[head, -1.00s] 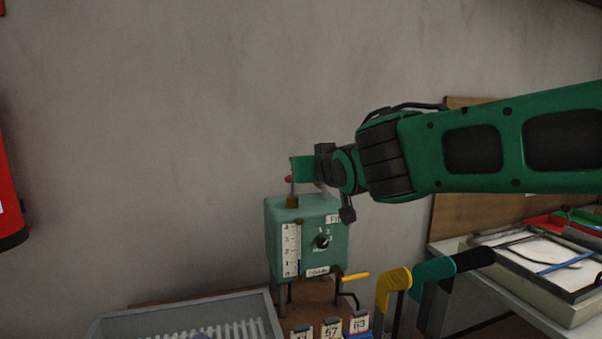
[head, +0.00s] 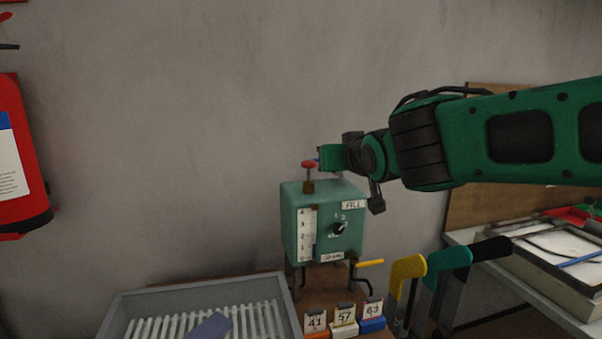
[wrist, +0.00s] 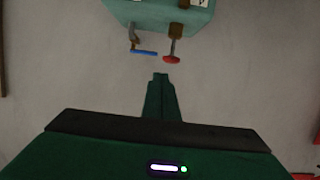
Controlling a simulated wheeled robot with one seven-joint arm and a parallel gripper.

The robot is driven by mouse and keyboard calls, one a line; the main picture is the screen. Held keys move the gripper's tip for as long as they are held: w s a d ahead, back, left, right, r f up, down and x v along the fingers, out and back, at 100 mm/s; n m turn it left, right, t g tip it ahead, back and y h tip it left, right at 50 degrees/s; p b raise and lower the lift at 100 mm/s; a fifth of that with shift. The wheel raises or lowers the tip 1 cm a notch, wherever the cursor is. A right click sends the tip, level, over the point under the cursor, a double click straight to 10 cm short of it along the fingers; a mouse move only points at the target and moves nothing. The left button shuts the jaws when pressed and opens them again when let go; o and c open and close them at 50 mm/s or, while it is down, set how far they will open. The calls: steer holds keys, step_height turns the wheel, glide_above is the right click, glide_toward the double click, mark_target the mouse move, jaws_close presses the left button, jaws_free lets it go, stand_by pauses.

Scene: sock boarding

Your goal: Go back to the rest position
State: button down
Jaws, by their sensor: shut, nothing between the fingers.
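My gripper (head: 326,158) is shut and empty in the head view, held above the green box (head: 322,222). A red knob (head: 309,165) on a short post stands on top of the box, just left of and slightly below my fingertips. In the wrist view my closed fingers (wrist: 160,78) point toward the red knob (wrist: 172,59) and a blue-ended lever (wrist: 144,53), apart from both. My arm reaches in from the right.
A grey ribbed tray (head: 120,310) with a bluish piece in it stands front left. Number tags 41, 57 and 63 (head: 373,308) stand beside it. Yellow, teal and black upright handles (head: 448,259) rise below my arm. A red cylinder (head: 22,150) is at far left.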

steer(key=s+d+f+m+g+h, duration=0.1)
steer(key=s+d+f+g, duration=0.1)
steer(key=s+d+f, duration=0.4)
steer(key=s+d+f+m+g+h, duration=0.25)
steer(key=d+f, duration=0.25)
steer(key=d, duration=0.4)
steer(key=s+d+f+m+g+h, duration=0.1)
steer(key=s+d+f+g, duration=0.3)
steer(key=d, duration=0.3)
steer(key=s+d+f+m+g+y, duration=0.1)
steer(key=s+f, duration=0.4)
steer(key=s, duration=0.7)
steer(key=s+d+f+m+g+y, duration=0.2)
steer(key=s+d+f+g, duration=0.2)
steer(key=s, duration=0.8)
step_height(320, 180, down, 2)
steer(key=shift+s+d+f+g, duration=0.15)
steer(key=shift+s+g, duration=0.15)
steer(key=shift+g, duration=0.35)
steer(key=shift+w, duration=0.15)
steer(key=shift+w+f, duration=0.25)
steer(key=shift+w, duration=0.25)
